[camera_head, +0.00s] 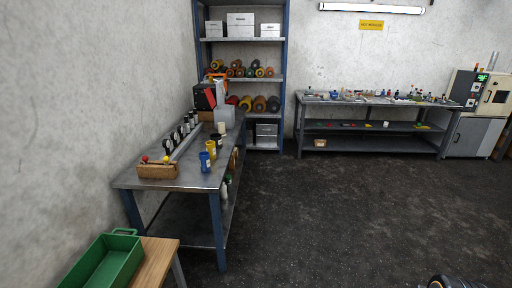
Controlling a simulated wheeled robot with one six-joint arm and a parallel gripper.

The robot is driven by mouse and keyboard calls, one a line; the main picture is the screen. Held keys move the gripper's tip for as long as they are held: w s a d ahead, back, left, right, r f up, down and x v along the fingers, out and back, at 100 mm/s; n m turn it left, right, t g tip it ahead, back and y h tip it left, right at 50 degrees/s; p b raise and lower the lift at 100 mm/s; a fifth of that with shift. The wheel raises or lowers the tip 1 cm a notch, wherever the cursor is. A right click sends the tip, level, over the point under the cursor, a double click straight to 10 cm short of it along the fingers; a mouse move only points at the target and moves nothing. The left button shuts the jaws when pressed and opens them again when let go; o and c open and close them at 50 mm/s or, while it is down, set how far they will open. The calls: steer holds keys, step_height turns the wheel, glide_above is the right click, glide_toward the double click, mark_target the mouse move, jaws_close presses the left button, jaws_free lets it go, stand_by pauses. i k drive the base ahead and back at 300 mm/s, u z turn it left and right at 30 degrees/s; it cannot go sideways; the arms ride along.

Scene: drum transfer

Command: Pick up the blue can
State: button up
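The blue can (205,162) stands upright near the right front edge of the grey metal workbench (190,178) at the left. A yellow can (211,149) stands just behind it, and a dark can (216,141) and a pale can (221,128) stand farther back in the same row. My gripper is not in view. A small dark rounded part, probably of my arm, shows at the bottom right edge, far from the bench.
A wooden block (158,171) with red and yellow knobs sits left of the cans. A green tray (105,262) rests on a wooden table at the lower left. A shelf rack (243,80) and a second bench (370,128) stand at the back. The dark floor is clear.

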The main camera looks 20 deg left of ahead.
mark_target(205, 162)
steer(key=u, duration=0.3)
steer(key=i, duration=1.75)
steer(key=u, duration=1.75)
steer(key=i, duration=1)
steer(key=u, duration=1.45)
steer(key=i, duration=0.45)
steer(key=u, duration=0.15)
